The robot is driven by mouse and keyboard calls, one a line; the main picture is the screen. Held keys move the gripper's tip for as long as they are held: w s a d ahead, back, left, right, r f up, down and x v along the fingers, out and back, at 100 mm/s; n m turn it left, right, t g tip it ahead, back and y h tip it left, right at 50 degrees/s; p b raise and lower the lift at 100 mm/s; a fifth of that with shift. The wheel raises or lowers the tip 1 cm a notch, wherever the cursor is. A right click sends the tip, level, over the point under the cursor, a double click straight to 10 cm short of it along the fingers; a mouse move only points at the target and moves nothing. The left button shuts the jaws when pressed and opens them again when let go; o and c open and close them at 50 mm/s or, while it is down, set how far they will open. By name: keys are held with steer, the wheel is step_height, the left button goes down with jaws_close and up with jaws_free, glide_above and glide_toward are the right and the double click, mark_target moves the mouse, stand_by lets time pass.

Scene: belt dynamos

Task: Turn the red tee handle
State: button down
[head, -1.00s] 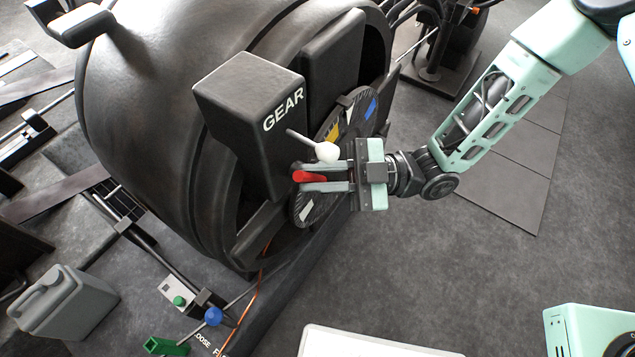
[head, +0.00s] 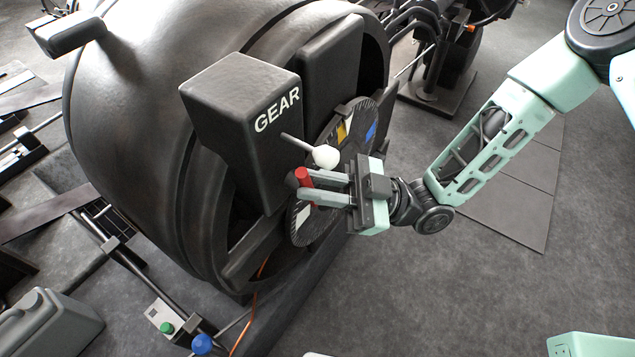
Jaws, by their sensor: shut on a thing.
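The red tee handle (head: 303,178) sits in front of the dial disc, just below the white-knobbed lever (head: 325,157). Its bar now stands steeply in the picture. My gripper (head: 303,185) reaches in from the right and is shut on the red handle, one finger above the other, with the wrist tilted. The disc (head: 358,133) behind carries yellow, white and blue marks and is partly hidden by my gripper. The handle's stem is hidden behind the fingers.
A dark box marked GEAR (head: 245,125) stands close to the upper left of my gripper, on the big dark round housing (head: 140,130). A grey jerrycan (head: 50,325) and a blue knob (head: 202,344) are at lower left.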

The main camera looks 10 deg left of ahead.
steer(key=c, duration=1.4)
jaws_free()
steer(key=shift+d, duration=0.1)
steer(key=b+v, duration=0.3)
steer(key=v, duration=1.4)
steer(key=shift+d+f, duration=0.1)
steer(key=shift+f, duration=0.1)
